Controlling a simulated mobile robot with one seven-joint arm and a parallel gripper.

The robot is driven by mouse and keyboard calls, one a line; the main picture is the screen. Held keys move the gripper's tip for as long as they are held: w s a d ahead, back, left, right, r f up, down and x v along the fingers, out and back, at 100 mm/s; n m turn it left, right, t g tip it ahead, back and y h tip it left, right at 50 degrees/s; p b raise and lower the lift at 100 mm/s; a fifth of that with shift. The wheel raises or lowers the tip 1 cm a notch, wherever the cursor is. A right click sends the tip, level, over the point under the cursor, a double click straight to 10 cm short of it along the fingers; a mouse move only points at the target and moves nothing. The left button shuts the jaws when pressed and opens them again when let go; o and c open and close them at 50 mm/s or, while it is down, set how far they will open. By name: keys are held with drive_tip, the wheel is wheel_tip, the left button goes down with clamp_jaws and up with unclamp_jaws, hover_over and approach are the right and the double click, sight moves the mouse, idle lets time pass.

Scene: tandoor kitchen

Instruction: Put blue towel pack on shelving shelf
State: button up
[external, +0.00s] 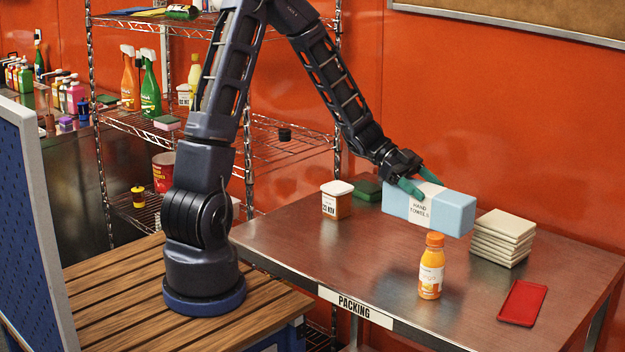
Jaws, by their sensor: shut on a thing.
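The blue towel pack (455,212) is a light blue block with a white band reading "HAND TOWELS". My gripper (418,188) has green fingers and is shut on the pack near its labelled middle. The pack appears held a little above the packing table (330,262), behind the orange bottle. The wire shelving (262,150) stands at the back left, behind my arm, with several levels. Part of its middle shelf to the right of my arm is bare wire, apart from a small black item (284,135). My arm hides part of the shelving.
On the table stand an orange juice bottle (431,268), a lidded tub (337,201), a green item (368,188), a stack of beige tiles or cloths (502,238) and a red tray (522,303). Spray bottles (150,85) and a sponge (166,122) occupy the shelving's left side.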

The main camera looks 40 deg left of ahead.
sight(422, 220)
drive_tip(key=shift+f, duration=4.5)
drive_tip(key=shift+f, duration=0.15)
drive_tip(key=o, duration=1.3)
